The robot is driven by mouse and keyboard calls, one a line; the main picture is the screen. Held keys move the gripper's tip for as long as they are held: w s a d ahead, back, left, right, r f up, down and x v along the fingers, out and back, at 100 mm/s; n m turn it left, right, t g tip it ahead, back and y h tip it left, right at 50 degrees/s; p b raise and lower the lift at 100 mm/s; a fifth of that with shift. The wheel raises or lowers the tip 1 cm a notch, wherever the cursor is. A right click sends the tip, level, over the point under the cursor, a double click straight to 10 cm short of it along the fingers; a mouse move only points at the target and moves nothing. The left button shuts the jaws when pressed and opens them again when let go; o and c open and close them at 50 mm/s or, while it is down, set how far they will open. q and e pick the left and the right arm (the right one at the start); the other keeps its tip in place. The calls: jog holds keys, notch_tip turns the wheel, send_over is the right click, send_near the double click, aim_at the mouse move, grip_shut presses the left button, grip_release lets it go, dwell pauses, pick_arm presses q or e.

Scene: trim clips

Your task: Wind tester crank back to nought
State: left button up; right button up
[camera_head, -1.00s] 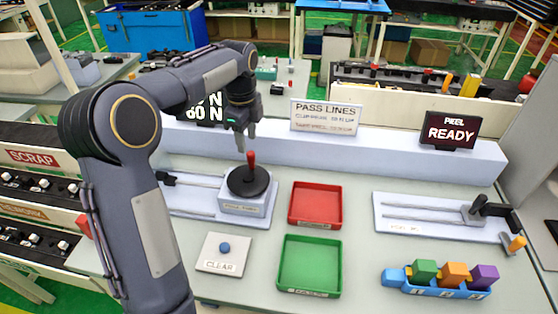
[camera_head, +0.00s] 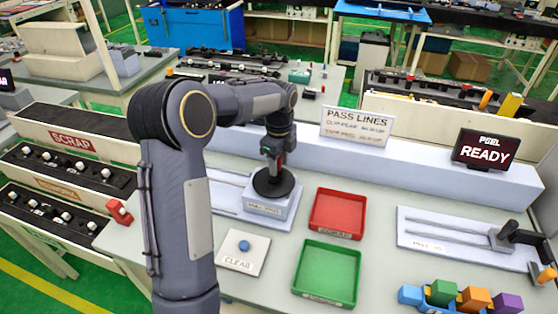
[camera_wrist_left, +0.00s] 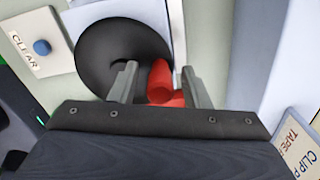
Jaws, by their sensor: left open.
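The tester (camera_head: 264,208) is a pale box with a black crank disc (camera_head: 272,184) on top. The disc also shows in the left wrist view (camera_wrist_left: 100,50), with the red crank knob (camera_wrist_left: 164,88) at its edge. My left gripper (camera_head: 272,164) is down over the knob, pointing downward. In the left wrist view its two fingers (camera_wrist_left: 159,84) stand open on either side of the knob; I cannot tell whether either touches it. In the head view the gripper mostly hides the knob. The tester's own readout is hidden behind my left arm. My right gripper is out of view.
A CLEAR plate with a blue button (camera_head: 244,245) lies in front of the tester. A red tray (camera_head: 338,232) and a green tray (camera_head: 325,295) stand to the right. A peel rig (camera_head: 455,232), a READY screen (camera_head: 484,150) and coloured blocks (camera_head: 472,298) are farther right.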

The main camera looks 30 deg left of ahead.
pick_arm(q)
grip_shut()
jog(key=shift+a+n, duration=0.1)
jog(key=shift+n, duration=0.2)
